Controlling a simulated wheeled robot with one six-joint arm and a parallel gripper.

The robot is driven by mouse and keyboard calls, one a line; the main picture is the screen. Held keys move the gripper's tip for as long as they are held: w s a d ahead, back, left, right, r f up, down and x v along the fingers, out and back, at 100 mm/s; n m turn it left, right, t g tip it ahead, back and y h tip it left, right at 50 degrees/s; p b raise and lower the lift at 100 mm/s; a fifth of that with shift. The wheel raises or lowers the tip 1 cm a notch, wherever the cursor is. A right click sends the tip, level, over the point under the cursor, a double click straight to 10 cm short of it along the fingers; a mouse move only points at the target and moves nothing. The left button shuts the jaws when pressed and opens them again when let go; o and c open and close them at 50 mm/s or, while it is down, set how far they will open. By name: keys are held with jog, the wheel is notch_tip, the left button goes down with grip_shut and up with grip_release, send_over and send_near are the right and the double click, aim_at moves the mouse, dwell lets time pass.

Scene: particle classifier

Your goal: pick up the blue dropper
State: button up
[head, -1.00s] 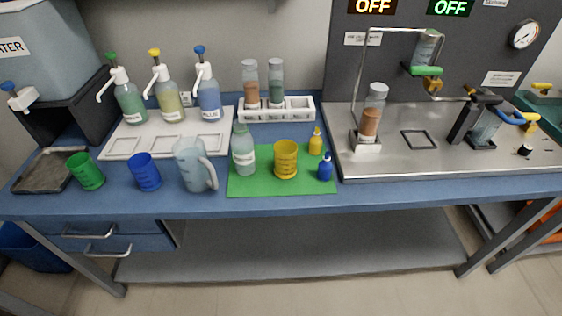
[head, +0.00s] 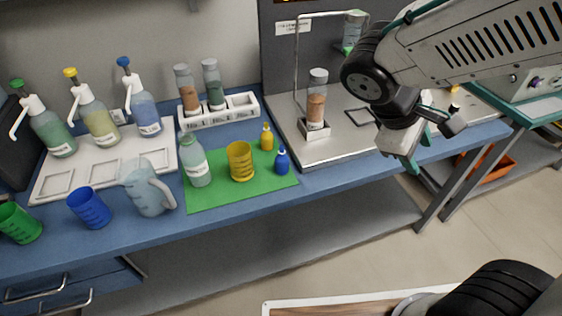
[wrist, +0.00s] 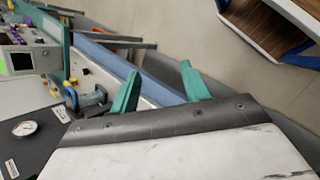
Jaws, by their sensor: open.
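The blue dropper (head: 282,162) is a small dark-blue bottle standing upright near the right edge of the green mat (head: 225,196) in the head view. The yellow dropper (head: 267,138) stands just behind it. My gripper (head: 414,160) is to the right of the blue dropper, well apart from it, over the front edge of the bench and pointing down. In the wrist view my gripper (wrist: 160,88) shows two teal fingers spread apart with nothing between them. The blue dropper is not in the wrist view.
A yellow cup (head: 240,161) and a pale green bottle (head: 195,162) share the mat. A clear pitcher (head: 146,190) and a blue cup (head: 89,208) stand to the left. A metal tray (head: 340,145) with a brown-filled tube (head: 316,100) lies to the right.

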jog(key=w+a+f+n+t+h, duration=0.2)
jog(key=w+a+f+n+t, duration=0.1)
jog(key=w+a+f+n, duration=0.15)
jog(key=n+t+y, duration=0.4)
jog(key=n+t, duration=0.5)
jog(key=n, duration=0.8)
send_near(279, 166)
jog(key=w+d+f, duration=0.2)
jog(key=w, duration=0.1)
jog(key=shift+d, duration=0.2)
jog(key=shift+w+a+f+n, duration=0.15)
jog(key=shift+w+a+n, duration=0.1)
jog(key=shift+n, duration=0.2)
jog(key=x, duration=0.7)
jog(key=shift+w+r, duration=0.2)
jog(key=shift+w, duration=0.3)
jog(key=c, duration=0.8)
